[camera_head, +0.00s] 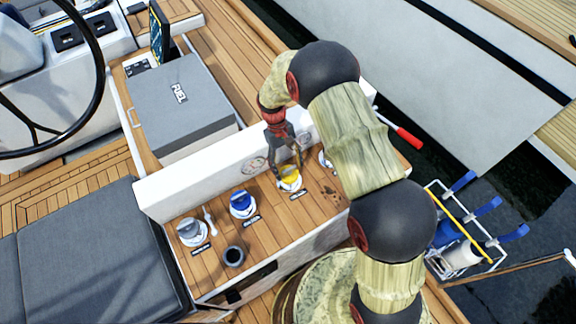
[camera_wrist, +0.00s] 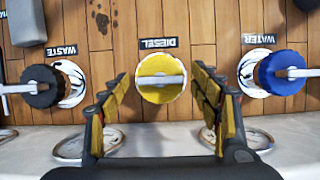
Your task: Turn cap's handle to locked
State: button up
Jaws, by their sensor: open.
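The yellow cap (camera_head: 291,173) sits on a white base on the wooden deck ledge, by the DIESEL label. In the wrist view the yellow cap (camera_wrist: 158,92) shows from above, with its grey bar handle (camera_wrist: 162,80) lying crosswise in the picture. My gripper (camera_head: 287,165) points down over this cap, and its fingers partly cover it in the head view. In the wrist view my gripper (camera_wrist: 161,78) is open, with one finger on each side of the cap and visible gaps. I cannot tell how the handle stands to any lock mark.
The blue cap (camera_wrist: 282,73) by the WATER label and the black cap (camera_wrist: 42,85) by the WASTE label flank the yellow one. A grey cap (camera_head: 190,229) and a dark cup (camera_head: 234,256) stand farther left. A white wall (camera_head: 200,172) runs close behind the caps.

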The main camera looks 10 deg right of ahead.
jog(key=v, duration=1.2)
dwell(0.5)
jog(key=s+d+r+m+t+y+b, duration=0.1)
jog(key=s+d+r+t, duration=0.4)
jog(key=s+r, duration=0.8)
jog(key=s+d+r+m+t+b, duration=0.1)
jog(key=s+d+r+m+t, duration=0.2)
jog(key=s+d+r, duration=0.4)
jog(key=shift+s+d+r+t+y, duration=0.15)
jog(key=shift+s+r+t+y, duration=0.5)
jog(key=shift+s+r, duration=2.4)
